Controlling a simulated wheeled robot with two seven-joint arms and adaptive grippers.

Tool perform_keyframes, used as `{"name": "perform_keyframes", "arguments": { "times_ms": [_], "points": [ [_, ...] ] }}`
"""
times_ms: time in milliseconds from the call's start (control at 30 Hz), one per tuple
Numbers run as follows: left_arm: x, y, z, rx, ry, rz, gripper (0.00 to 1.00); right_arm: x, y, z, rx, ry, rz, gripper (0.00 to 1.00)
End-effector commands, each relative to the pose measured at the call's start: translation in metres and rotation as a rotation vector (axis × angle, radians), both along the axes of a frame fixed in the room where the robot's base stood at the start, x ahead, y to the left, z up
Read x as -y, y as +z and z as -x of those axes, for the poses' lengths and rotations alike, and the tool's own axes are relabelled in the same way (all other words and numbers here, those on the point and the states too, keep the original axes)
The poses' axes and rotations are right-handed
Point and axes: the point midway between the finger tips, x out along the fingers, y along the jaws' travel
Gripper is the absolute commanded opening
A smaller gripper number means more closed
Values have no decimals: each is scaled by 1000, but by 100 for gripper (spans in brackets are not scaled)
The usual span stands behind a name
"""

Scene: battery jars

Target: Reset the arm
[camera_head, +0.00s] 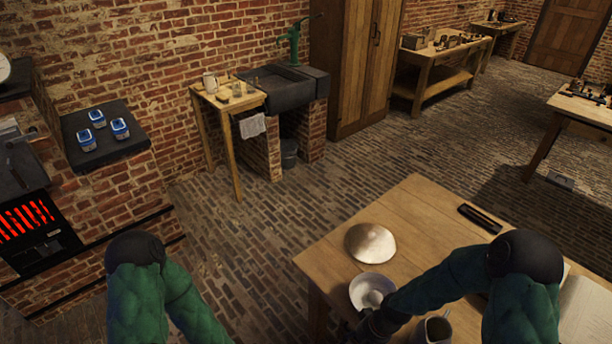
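My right arm reaches leftward across the wooden table at the lower right. The dark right gripper (368,326) is low in the picture, beside the near side of a white bowl (368,287); its fingers are too dark and cut off to show whether they are open or shut. My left arm shows at the lower left, its forearm running down out of the picture, so the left gripper is out of view. Three blue-and-white battery jars (97,119) stand apart on a dark stone ledge (128,146) at the left.
The wooden table (415,211) also holds a pale round dome (370,243), a black tray (480,218), a mug (436,329) and an open book (585,318). A glowing red grate (25,221) is at the left. The brick floor (255,235) between is clear.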

Motion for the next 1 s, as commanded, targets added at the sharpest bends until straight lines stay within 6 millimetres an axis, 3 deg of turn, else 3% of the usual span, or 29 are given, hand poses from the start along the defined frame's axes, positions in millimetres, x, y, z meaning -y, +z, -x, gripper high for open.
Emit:
{"name": "perform_keyframes", "arguments": {
  "times_ms": [200,400,600,1000],
  "points": [
    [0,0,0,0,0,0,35,-33,-45,43,41,31,-50,69],
    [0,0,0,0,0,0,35,-46,-68,73,81,51,-44,69],
    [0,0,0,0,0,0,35,-48,-74,84,99,59,-33,69],
    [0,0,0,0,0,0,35,-48,-75,84,100,60,-32,69]
  ]
}}
